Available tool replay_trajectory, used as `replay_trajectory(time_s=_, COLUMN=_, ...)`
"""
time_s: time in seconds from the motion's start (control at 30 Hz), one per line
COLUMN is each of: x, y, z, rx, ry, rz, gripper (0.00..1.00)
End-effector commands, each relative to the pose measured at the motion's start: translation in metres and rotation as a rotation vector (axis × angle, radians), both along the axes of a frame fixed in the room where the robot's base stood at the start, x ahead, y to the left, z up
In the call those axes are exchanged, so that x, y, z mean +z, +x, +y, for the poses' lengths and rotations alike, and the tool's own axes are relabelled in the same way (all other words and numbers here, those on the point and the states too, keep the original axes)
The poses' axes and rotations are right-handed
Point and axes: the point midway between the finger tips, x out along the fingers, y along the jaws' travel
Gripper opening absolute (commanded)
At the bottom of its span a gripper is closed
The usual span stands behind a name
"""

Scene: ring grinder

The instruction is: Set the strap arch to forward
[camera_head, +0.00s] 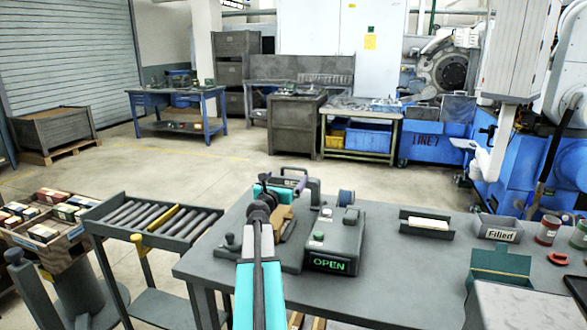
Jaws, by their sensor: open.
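A grey machine (335,238) with a green lit "OPEN" display stands on the grey table in the middle of the view. My teal and grey arm reaches up from the bottom centre. My gripper (276,188) is at its far end, close to the arch and above a brown part (285,222). It is open; its fingertips are small and partly hidden, and I cannot tell any contact.
A blue spool (346,197) stands behind the machine. A roller conveyor (150,220) and a box of small cartons (45,218) are at left. A small tray (427,223), a bin marked "Filled" (498,229) and red jars (547,230) are at right. The table between is clear.

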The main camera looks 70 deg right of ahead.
Motion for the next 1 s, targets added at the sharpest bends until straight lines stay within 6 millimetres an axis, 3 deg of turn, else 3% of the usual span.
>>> replay_trajectory(time_s=1.0, x=0.001, y=0.008, z=-0.092, rx=0.003, ry=0.000, rz=0.000, gripper=1.00)
